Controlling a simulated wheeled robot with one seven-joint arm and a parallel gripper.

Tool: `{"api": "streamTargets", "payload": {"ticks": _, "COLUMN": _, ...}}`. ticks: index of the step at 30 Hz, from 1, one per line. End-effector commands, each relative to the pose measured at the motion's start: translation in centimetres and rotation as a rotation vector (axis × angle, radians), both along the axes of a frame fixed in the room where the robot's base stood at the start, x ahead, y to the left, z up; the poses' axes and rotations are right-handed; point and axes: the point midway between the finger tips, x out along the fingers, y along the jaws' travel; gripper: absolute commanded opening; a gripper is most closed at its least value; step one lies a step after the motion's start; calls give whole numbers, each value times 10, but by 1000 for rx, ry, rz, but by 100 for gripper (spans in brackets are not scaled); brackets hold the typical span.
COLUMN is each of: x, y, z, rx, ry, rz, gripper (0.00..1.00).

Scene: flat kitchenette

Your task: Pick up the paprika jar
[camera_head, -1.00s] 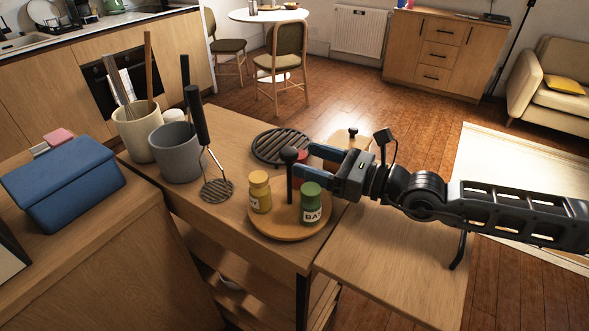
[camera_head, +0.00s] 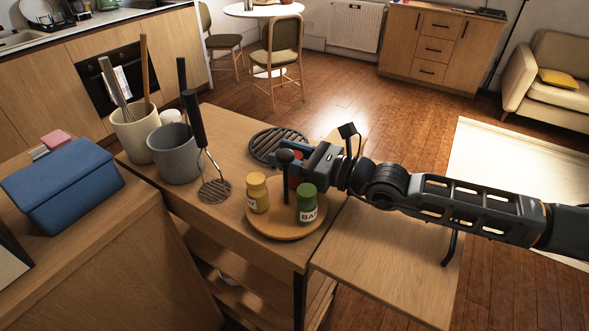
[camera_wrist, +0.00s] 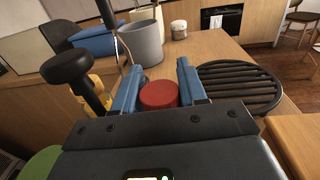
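A red-lidded jar, apparently the paprika jar (camera_wrist: 158,95), sits between the two blue fingers of my gripper (camera_wrist: 158,70) in the wrist view. In the head view only a bit of the red jar (camera_head: 294,181) shows behind the black post, on the round wooden turntable (camera_head: 285,229). My gripper (camera_head: 268,149) is lowered at the turntable's far side, its fingers open on either side of the jar. I cannot tell whether they touch it. The jar's label is hidden.
A yellow jar (camera_head: 257,193) and a green jar (camera_head: 307,204) stand on the turntable's near side. The turntable's black-knobbed post (camera_head: 286,157) rises close to my gripper. A black trivet (camera_head: 262,145), masher (camera_head: 214,190) and grey crock (camera_head: 175,153) stand behind and left.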

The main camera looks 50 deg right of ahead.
Motion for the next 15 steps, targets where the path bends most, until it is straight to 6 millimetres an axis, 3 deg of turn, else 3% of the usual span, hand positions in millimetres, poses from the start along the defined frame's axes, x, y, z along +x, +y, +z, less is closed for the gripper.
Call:
{"api": "streamTargets", "payload": {"ticks": 11, "x": 0, "y": 0, "z": 0, "rx": 0, "ry": 0, "rz": 0, "gripper": 5}}
{"api": "streamTargets", "payload": {"ticks": 15, "x": 0, "y": 0, "z": 1, "rx": 0, "ry": -1, "rz": 0, "gripper": 4}}
